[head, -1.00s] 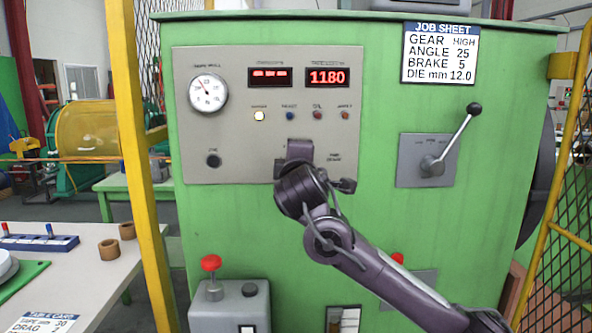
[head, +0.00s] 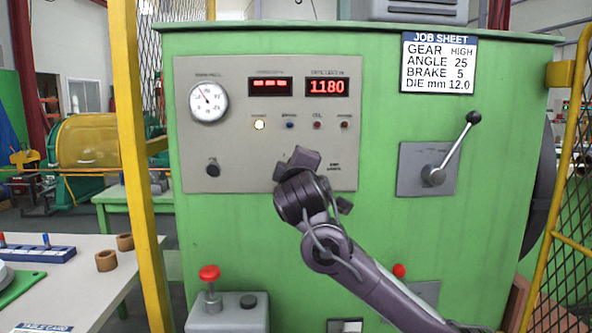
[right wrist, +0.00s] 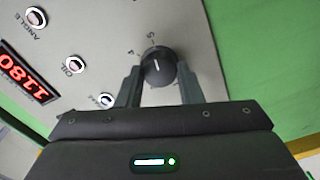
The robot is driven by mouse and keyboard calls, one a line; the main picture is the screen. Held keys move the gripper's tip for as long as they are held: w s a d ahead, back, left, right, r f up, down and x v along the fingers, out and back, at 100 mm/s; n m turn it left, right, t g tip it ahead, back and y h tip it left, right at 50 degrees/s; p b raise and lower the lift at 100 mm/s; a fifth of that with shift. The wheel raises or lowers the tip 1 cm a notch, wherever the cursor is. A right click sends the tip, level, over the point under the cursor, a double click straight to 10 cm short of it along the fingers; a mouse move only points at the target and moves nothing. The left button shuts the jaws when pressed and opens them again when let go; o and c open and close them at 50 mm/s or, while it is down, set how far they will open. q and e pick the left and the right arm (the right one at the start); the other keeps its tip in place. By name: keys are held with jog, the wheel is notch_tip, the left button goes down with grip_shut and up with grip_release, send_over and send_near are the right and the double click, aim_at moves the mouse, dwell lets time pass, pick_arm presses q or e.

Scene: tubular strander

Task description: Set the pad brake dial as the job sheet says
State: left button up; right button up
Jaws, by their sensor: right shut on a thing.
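The job sheet (head: 438,62) on the green cabinet reads gear HIGH, angle 25, brake 5, die 12.0 mm. My right gripper (right wrist: 158,78) is shut on a dark round dial (right wrist: 157,62), one finger on each side. A short white line on the dial points roughly toward a mark that looks like 5; the marks are small and tilted. In the head view my right gripper (head: 298,168) is at the lower right of the grey panel (head: 235,130) and hides the dial. My left gripper is not in view.
The panel holds a round gauge (head: 208,101), red displays (head: 327,87) and a row of lamps. A lever (head: 455,150) stands to the right. A grey box with a red knob (head: 209,273) is below. A yellow post (head: 135,150) and a table (head: 85,290) are at left.

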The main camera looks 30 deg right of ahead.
jog(key=o, duration=1)
pick_arm(q)
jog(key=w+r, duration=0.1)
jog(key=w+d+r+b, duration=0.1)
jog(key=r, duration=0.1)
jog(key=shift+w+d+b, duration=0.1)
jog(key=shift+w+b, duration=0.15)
jog(key=shift+b, duration=0.05)
pick_arm(e)
jog(key=v, duration=0.7)
jog(key=shift+s+a, duration=0.15)
jog(key=shift+s, duration=0.25)
jog(key=shift+f, duration=0.15)
